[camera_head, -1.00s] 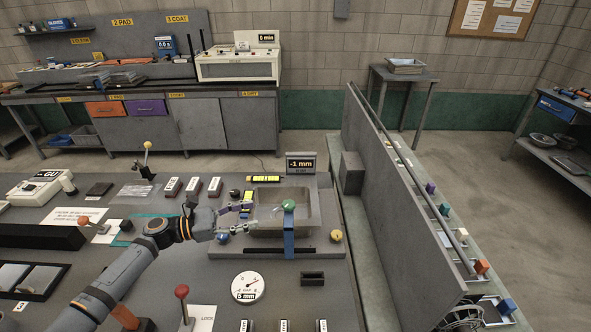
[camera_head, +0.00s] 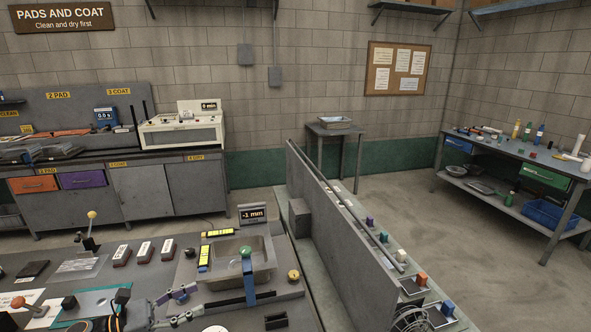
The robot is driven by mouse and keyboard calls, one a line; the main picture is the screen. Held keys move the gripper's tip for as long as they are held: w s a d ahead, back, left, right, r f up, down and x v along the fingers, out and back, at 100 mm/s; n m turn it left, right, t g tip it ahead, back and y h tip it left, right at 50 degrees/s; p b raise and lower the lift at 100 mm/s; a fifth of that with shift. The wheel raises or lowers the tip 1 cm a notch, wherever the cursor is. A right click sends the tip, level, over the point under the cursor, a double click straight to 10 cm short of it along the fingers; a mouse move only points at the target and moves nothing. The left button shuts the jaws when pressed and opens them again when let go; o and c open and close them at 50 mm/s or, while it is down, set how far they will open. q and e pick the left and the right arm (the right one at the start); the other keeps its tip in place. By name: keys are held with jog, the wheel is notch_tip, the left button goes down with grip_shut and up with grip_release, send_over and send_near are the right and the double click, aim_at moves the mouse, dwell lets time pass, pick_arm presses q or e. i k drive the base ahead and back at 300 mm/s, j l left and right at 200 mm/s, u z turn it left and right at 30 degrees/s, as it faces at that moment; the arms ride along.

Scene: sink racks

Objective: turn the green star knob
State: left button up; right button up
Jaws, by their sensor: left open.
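The green star knob (camera_head: 246,252) sits on top of a blue upright clamp (camera_head: 249,287) at the front of the grey sink basin (camera_head: 262,262). It is small here, so its turn cannot be read. My left gripper (camera_head: 188,304) is at the bottom of the view, left of and nearer than the knob, with a gap between them. Its fingers are apart and nothing shows between them. A small display (camera_head: 252,213) behind the basin reads -1 mm. My right gripper is not in view.
A tall grey panel (camera_head: 330,235) bounds the right side.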

aim_at(245, 251)
jog(key=k, duration=1.15)
